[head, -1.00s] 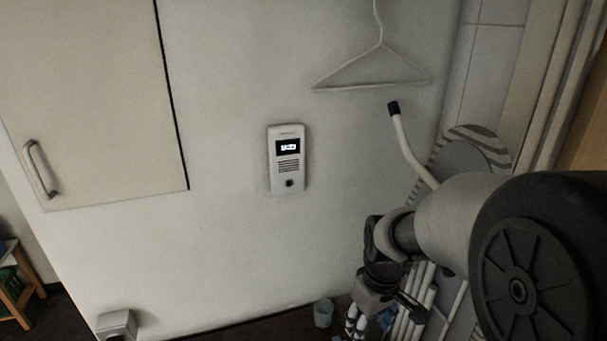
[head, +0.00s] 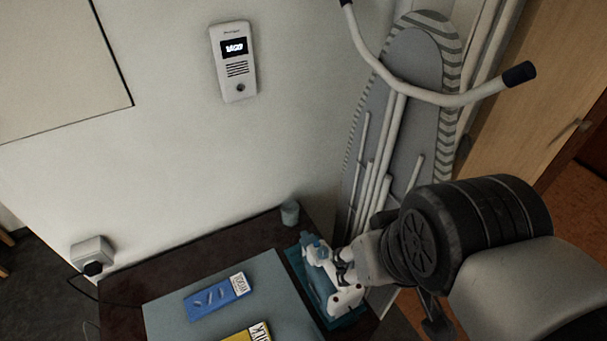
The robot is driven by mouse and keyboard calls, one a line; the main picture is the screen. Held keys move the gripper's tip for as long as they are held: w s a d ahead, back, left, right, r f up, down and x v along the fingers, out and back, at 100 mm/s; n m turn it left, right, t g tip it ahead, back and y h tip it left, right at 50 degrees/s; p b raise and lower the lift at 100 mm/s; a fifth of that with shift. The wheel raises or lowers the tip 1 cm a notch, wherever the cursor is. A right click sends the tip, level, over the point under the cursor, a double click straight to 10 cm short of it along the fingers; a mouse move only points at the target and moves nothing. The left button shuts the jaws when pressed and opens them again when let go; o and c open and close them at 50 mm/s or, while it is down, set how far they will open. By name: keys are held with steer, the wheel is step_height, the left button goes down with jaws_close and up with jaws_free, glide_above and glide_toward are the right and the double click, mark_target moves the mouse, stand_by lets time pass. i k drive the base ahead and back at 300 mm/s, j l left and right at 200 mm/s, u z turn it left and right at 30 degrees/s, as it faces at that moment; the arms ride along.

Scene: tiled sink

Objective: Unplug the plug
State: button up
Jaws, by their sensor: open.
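A black plug (head: 93,268) sits in the front of a light grey wall socket box (head: 91,249) at the lower left of the head view. A thin dark cable runs from the plug down over the table's left edge. My gripper (head: 343,267) is at the lower right, far to the right of the plug. It is small and partly hidden by my arm. It is open and appears in front of or above a white device; I cannot tell whether they touch.
A dark table (head: 128,292) holds a grey mat (head: 200,277), a blue packet (head: 216,297), a yellow packet (head: 248,333) and a cup (head: 290,213). The white device (head: 345,299) is on a teal tray (head: 298,264). An ironing board (head: 410,75) leans behind my arm. An intercom (head: 233,62) hangs above.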

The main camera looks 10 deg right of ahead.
mark_target(94, 268)
steer(key=j+u, duration=0.1)
steer(key=u, duration=2.15)
steer(key=i+j+u, duration=0.35)
steer(key=j, duration=0.4)
steer(key=i+j+u, duration=0.4)
steer(key=j, duration=0.2)
steer(key=i+j+u, duration=0.35)
steer(key=i+j, duration=0.15)
steer(key=i+l+z, duration=0.1)
steer(key=i+z, duration=0.25)
steer(key=z, duration=0.15)
steer(key=i+z, duration=0.45)
steer(key=i+j+z, duration=0.15)
steer(key=z, duration=0.35)
steer(key=i+j+z, duration=0.3)
steer(key=z, duration=0.15)
steer(key=i+l+z, duration=0.2)
steer(key=z, duration=0.2)
steer(key=i+z, duration=0.3)
steer(key=z, duration=0.15)
steer(key=i+z, duration=0.6)
steer(key=z, duration=0.2)
steer(key=i+j+z, duration=0.15)
steer(key=z, duration=0.3)
steer(key=i+j, duration=0.05)
steer(key=i, duration=0.05)
